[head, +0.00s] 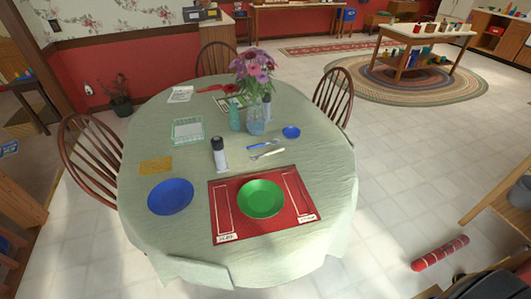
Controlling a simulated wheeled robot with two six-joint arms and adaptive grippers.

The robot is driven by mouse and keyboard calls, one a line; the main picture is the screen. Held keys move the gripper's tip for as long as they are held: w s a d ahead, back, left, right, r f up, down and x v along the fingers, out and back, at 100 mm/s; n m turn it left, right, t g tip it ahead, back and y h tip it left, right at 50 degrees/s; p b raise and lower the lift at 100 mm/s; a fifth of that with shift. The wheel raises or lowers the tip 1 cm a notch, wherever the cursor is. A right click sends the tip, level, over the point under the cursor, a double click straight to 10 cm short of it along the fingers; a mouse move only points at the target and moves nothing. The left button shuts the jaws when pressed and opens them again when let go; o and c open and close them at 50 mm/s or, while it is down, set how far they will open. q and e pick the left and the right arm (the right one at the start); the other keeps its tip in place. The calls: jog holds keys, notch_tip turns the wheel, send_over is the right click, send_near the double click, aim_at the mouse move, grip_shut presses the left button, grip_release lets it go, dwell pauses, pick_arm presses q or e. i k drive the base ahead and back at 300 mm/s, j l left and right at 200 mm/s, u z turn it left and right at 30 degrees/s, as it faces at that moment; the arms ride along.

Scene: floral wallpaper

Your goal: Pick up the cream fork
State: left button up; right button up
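A cream utensil (267,154), which looks like the fork though its tines are too small to make out, lies on the round cloth-covered table (335,185). It lies just beyond the red placemat (230,234). A blue-handled utensil (258,147) lies right behind it, close alongside. Neither of my grippers shows in the head view.
A green plate (262,199) sits on the placemat. Around the fork stand a dark-topped shaker (218,154), a flower vase (255,120) and a small blue dish (291,132). A large blue plate (171,197) is at left. Wooden chairs (334,92) surround the table's far side.

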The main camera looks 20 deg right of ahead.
aim_at(257, 158)
jog(key=u, duration=0.4)
jog(key=l+u, duration=0.4)
jog(key=l, duration=0.7)
jog(key=k+l+u, duration=0.1)
jog(key=l+u, duration=0.3)
jog(key=l, duration=0.75)
